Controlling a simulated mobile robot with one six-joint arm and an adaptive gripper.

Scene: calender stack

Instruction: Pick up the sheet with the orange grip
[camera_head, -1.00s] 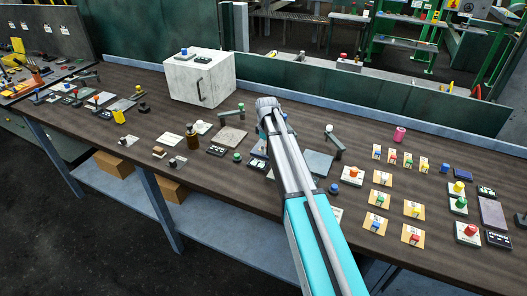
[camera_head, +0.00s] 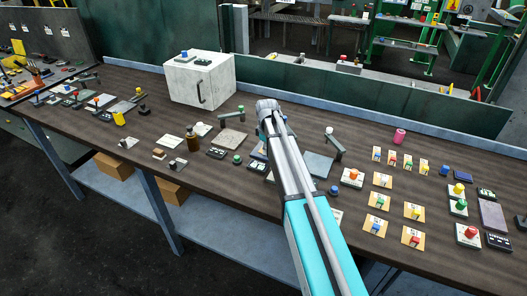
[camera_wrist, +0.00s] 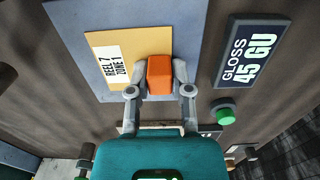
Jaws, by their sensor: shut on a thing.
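The orange grip (camera_wrist: 159,78) is a small block standing on a tan sheet (camera_wrist: 138,41) in the wrist view. The sheet has a white label (camera_wrist: 111,66) reading "REEL 7 ZONE 1". My gripper (camera_wrist: 159,70) is shut on the orange grip, one finger on each side. The sheet lies over a grey-blue plate (camera_wrist: 190,20); I cannot tell whether it touches the plate or is lifted off it. In the head view my arm hides the gripper and this sheet.
A dark "GLOSS 45 GU" sign (camera_wrist: 252,52) and a green button (camera_wrist: 223,114) are right of the plate. In the head view, several tan sheets with coloured grips, including one with a red grip (camera_head: 411,238), lie on the bench right of my arm. A white cabinet (camera_head: 199,78) stands behind.

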